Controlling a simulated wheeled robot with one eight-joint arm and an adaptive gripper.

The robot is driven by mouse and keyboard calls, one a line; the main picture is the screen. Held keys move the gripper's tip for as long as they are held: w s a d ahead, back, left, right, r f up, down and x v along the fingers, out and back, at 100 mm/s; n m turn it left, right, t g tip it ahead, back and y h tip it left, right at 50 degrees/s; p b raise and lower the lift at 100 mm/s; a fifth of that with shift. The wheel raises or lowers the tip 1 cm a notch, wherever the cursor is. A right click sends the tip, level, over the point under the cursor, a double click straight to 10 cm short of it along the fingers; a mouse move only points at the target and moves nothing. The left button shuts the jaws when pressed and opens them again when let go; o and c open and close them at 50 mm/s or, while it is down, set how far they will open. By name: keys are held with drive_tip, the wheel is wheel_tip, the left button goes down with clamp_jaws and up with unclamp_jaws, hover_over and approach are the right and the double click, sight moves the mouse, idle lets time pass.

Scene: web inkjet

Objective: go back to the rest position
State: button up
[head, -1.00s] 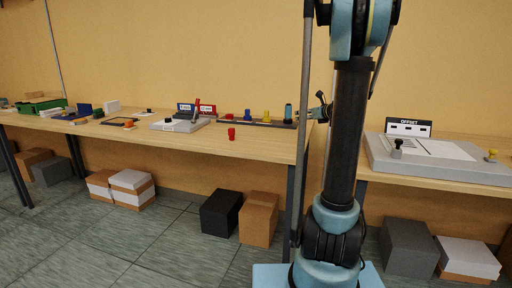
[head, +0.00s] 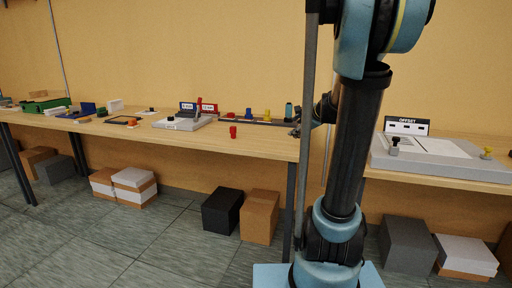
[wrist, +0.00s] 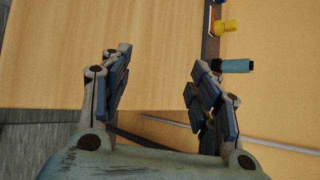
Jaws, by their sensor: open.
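My gripper (wrist: 160,62) is open in the wrist view, with its two blue-grey fingers apart and nothing between them. It is over the front edge of the wooden table (wrist: 120,85), with the floor beyond. In the head view my gripper (head: 296,130) shows small and dark at the right end of the left table (head: 265,145), partly hidden by my arm. A teal cylinder (wrist: 236,66) is close to the right finger in the wrist view. It also stands at the back right of the table in the head view (head: 289,111).
A red cup-like piece (head: 233,132) stands alone near the table's front. Yellow pieces (head: 249,114) sit on a dark rail behind. A grey device (head: 182,123) lies left. The offset press (head: 440,158) fills the right table. Boxes (head: 259,217) stand on the floor.

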drive_tip(key=s+f+n, duration=0.1)
drive_tip(key=s+n, duration=0.2)
drive_tip(key=s+a+f+n+g+h, duration=0.1)
drive_tip(key=s+n, duration=0.2)
drive_tip(key=s, duration=0.1)
drive_tip(key=s+f+n+g+h, duration=0.1)
drive_tip(key=s+n, duration=0.3)
drive_tip(key=shift+a+f, duration=0.25)
drive_tip(key=s+d+f+n+g+h, duration=0.1)
drive_tip(key=s+f+n, duration=0.4)
drive_tip(key=s, duration=0.7)
drive_tip(key=s+d+f+n+g+h, duration=0.1)
drive_tip(key=s+f+n+g, duration=0.3)
drive_tip(key=s+f, duration=0.5)
drive_tip(key=s+h, duration=0.1)
drive_tip(key=s, duration=0.2)
drive_tip(key=shift+s+d+f+n+g, duration=0.25)
drive_tip(key=shift+n+g, duration=0.05)
drive_tip(key=shift+n, duration=0.1)
drive_tip(key=shift+w+f, duration=0.2)
drive_tip(key=shift+w, duration=0.25)
